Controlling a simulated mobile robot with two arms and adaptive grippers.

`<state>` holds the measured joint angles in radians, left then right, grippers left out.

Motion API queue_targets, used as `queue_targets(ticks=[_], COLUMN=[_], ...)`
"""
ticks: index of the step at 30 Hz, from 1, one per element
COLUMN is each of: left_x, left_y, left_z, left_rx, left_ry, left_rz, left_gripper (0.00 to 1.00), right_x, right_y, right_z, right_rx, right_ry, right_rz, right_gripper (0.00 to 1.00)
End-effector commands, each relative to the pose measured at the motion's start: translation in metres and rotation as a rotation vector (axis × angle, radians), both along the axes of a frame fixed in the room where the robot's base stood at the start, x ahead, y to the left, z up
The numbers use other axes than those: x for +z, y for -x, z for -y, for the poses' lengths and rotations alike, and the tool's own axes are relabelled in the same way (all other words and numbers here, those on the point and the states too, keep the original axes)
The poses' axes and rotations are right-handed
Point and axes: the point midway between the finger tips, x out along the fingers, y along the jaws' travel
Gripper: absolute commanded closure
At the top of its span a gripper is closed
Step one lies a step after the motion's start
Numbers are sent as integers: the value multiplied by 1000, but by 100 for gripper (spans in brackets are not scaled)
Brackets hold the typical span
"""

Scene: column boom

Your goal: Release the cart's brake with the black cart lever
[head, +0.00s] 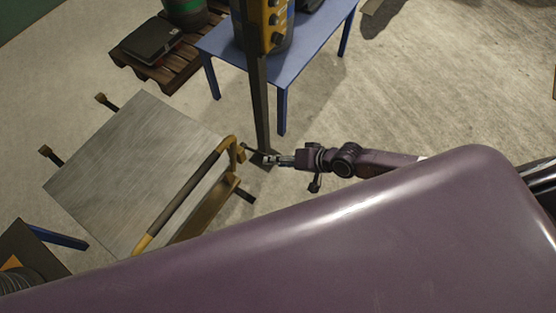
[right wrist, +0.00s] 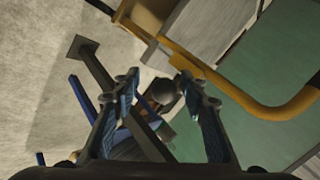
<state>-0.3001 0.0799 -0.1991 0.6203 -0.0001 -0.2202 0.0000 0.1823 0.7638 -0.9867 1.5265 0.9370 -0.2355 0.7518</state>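The cart (head: 135,170) has a grey flat top and a yellow push handle (head: 190,190); the handle also shows in the right wrist view (right wrist: 235,92). The black cart lever (head: 252,150) sticks out near the handle's upper end. Its round dark knob (right wrist: 163,92) appears between the fingers of my right gripper in the right wrist view. My right gripper (head: 267,160) is at the lever's end, just right of the handle. Its fingers (right wrist: 158,82) are spread, with gaps on both sides of the knob. My left gripper is not in view.
A dark post (head: 258,100) with a yellow control box (head: 265,25) stands close behind my right gripper. A blue table (head: 305,55) is behind it. A wooden pallet (head: 172,70) holds a black case (head: 152,41). Open floor lies to the right.

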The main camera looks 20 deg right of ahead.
Motion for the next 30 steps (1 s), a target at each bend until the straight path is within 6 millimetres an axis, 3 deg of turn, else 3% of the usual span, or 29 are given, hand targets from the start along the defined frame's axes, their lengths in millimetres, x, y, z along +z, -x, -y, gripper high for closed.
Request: queue_targets(ticks=[8,21,30], left_x=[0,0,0], left_y=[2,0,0], left_z=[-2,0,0], left_rx=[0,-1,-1], left_ry=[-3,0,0], left_rz=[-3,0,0], left_gripper=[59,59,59], right_x=[9,66,81], right_y=[6,50,61], right_z=[7,53,64], right_rx=[-1,1,0], right_ry=[-2,2,-1], right_rz=[2,-1,0], right_gripper=[60,60,60])
